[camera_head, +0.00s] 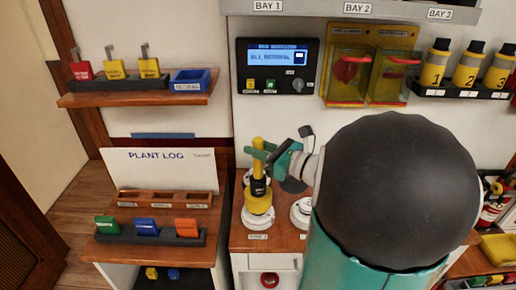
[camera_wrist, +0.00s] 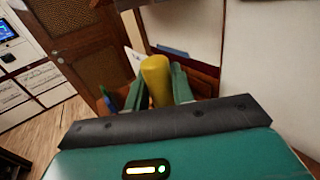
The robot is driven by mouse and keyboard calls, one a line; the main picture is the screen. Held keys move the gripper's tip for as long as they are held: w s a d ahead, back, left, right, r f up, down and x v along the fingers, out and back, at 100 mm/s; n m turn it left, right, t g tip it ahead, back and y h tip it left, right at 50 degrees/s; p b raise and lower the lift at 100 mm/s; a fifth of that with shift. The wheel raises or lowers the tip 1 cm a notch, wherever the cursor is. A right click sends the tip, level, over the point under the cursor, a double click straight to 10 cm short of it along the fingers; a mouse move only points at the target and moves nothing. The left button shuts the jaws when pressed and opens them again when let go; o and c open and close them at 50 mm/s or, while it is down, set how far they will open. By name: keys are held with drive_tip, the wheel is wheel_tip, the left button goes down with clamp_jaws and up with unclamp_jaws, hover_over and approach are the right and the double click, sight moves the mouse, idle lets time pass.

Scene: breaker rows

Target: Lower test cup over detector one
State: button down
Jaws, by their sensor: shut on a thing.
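The test cup (camera_head: 258,201) has a yellow lower part, a black middle and a yellow handle, and it stands upright. My gripper (camera_head: 261,153) is shut on its handle, with one green finger on each side. In the wrist view the yellow handle (camera_wrist: 157,82) sits between the fingers. White detector one (camera_head: 258,221) shows directly below the cup, above a label on the wooden counter; the cup looks over it, but I cannot tell whether it is fully seated. A second white detector (camera_head: 301,213) stands to the right, partly hidden by my arm.
A control panel (camera_head: 277,66) reading "ALL NORMAL" is on the wall behind. Numbered yellow canisters (camera_head: 435,64) stand in a rack at the right. A shelf with padlocks (camera_head: 113,70) and the plant log stand (camera_head: 170,169) are at the left. My arm covers the counter's right side.

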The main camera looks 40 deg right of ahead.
drive_tip(key=shift+f, duration=1.4)
drive_tip(key=c, duration=1.1)
unclamp_jaws()
drive_tip(key=v, duration=1.3)
drive_tip(key=shift+s, duration=0.4)
drive_tip(key=shift+d, duration=0.1)
